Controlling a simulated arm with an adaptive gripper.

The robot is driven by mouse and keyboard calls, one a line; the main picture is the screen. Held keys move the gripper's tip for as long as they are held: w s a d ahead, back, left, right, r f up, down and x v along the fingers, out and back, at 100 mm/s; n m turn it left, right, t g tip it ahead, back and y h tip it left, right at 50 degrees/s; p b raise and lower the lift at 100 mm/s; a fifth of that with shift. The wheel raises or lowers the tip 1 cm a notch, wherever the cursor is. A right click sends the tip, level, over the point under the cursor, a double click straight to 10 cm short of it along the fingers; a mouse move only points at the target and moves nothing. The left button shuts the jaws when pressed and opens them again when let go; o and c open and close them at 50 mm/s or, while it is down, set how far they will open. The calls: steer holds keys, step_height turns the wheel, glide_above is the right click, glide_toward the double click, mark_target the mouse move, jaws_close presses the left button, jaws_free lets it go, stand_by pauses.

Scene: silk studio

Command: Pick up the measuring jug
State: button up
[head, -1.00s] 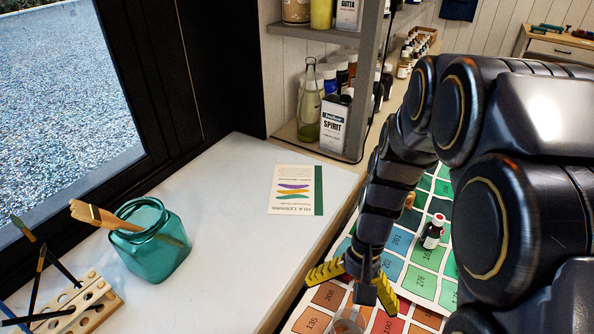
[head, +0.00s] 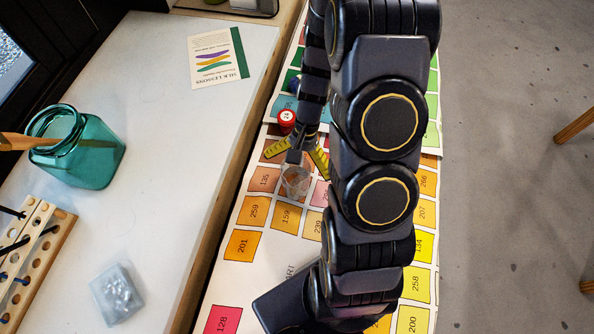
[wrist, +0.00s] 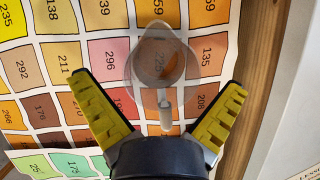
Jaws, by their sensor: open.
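The measuring jug (head: 296,181) is a small clear vessel standing on the colour chart in the head view, just in front of my gripper. In the wrist view the jug (wrist: 160,66) is seen from above, with its spout away from me and its handle pointing back between my fingers. My gripper (head: 293,149) has yellow ridged fingers and is spread open. In the wrist view my gripper (wrist: 160,108) is empty, with one finger on each side of the handle. I cannot tell the height gap between fingers and jug.
The colour chart (head: 259,211) covers the surface under the jug. A red-capped bottle (head: 287,118) stands just behind my gripper. To the left, a white top (head: 165,150) holds a teal jar (head: 95,160), a leaflet (head: 212,57), a wooden rack (head: 48,255) and a clear box (head: 117,293).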

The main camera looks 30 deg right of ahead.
steer(key=shift+s+a+f, duration=0.1)
steer(key=shift+a+f, duration=0.1)
steer(key=shift+f, duration=0.4)
steer(key=c, duration=1.2)
steer(key=shift+o, duration=0.2)
steer(key=shift+r, duration=0.15)
